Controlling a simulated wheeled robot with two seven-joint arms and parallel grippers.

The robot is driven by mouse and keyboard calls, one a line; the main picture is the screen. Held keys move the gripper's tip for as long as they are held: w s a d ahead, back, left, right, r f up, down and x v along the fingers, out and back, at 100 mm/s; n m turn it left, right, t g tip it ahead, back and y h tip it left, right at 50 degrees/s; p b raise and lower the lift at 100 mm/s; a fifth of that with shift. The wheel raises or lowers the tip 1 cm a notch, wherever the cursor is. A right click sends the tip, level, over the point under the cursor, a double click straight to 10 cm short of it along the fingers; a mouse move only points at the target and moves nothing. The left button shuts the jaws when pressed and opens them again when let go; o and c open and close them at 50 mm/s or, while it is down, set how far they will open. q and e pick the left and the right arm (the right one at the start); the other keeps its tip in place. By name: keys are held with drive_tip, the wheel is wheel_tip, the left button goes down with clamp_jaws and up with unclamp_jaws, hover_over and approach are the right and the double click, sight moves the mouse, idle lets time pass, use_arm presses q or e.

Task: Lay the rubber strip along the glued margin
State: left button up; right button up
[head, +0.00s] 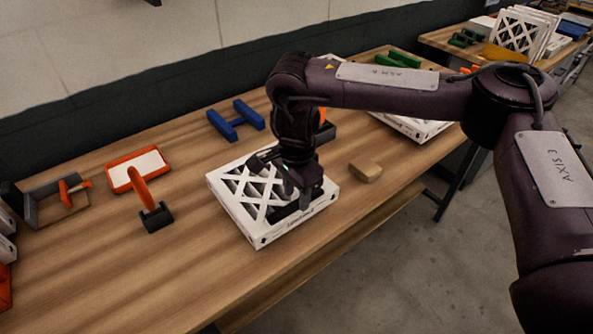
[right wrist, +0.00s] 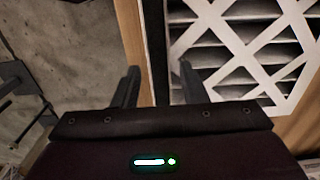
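A white boxed filter (head: 262,236) with a lattice face lies on the bench, and its lattice also fills the right of the right wrist view (right wrist: 238,48). My right gripper (head: 298,198) is low over the filter's near right margin. In the right wrist view its two fingers (right wrist: 158,70) stand apart. A narrow black strip (right wrist: 154,35), which looks like the rubber strip, runs between them along the white frame's edge. I cannot tell whether the fingers touch it or whether it lies flat. Glue is not discernible. My left gripper is out of view.
An orange-rimmed tray (head: 119,181), an orange-handled tool (head: 145,192), a blue H-shaped holder (head: 236,121) and a grey open-sided holder (head: 35,208) stand left. A tan block (head: 365,172) lies right of the filter. Another white filter (head: 425,131) lies behind my arm.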

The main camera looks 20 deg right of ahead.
sight(296, 202)
wheel_tip(296, 202, up, 11)
drive_tip(key=shift+f, duration=0.15)
idle(0.4)
